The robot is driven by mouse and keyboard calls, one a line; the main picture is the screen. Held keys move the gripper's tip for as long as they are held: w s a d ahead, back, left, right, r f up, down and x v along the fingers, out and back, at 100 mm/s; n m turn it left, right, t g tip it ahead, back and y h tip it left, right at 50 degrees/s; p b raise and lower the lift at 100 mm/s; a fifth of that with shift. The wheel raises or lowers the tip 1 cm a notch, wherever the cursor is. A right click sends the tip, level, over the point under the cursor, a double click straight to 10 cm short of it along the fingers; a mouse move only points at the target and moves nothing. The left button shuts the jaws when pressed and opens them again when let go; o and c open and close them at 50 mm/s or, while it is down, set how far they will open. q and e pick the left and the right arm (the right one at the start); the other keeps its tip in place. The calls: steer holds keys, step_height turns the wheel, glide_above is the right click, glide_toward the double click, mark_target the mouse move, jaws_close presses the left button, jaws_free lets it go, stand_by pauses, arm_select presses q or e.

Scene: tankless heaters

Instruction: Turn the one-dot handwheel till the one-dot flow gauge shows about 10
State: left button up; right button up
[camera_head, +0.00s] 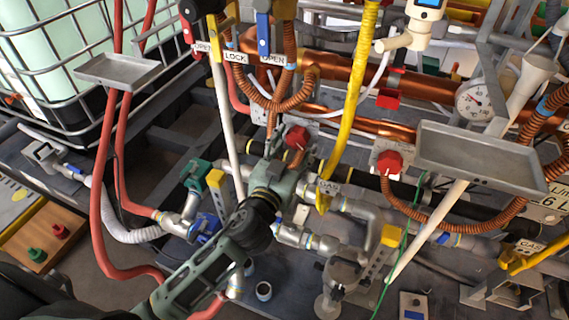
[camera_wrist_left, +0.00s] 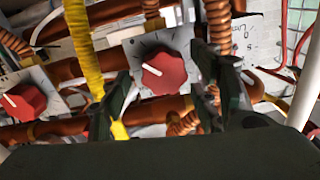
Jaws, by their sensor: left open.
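A red knob-like handwheel (camera_head: 298,137) with a white pointer line sits on a pale plate at the centre of the head view. It also shows in the left wrist view (camera_wrist_left: 166,73), between my open fingers with gaps on both sides. My left gripper (camera_head: 284,163) is just in front of it, and I see no contact. A second red handwheel (camera_head: 388,161) is to the right; it shows at the left of the wrist view (camera_wrist_left: 22,101). A round white gauge (camera_head: 473,100) is at upper right, its reading too small to tell. I cannot make out dot marks. My right gripper is not in view.
A yellow hose (camera_head: 350,115) hangs just right of the gripper. Orange corrugated hoses (camera_head: 268,100) and copper pipes (camera_head: 340,70) run close behind. A grey tray (camera_head: 480,157) is at right. A white pole (camera_head: 224,120) stands left of the gripper.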

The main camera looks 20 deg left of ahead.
arm_select(q)
steer(key=s, duration=1)
steer(key=shift+s+a, duration=0.2)
steer(key=shift+s, duration=0.05)
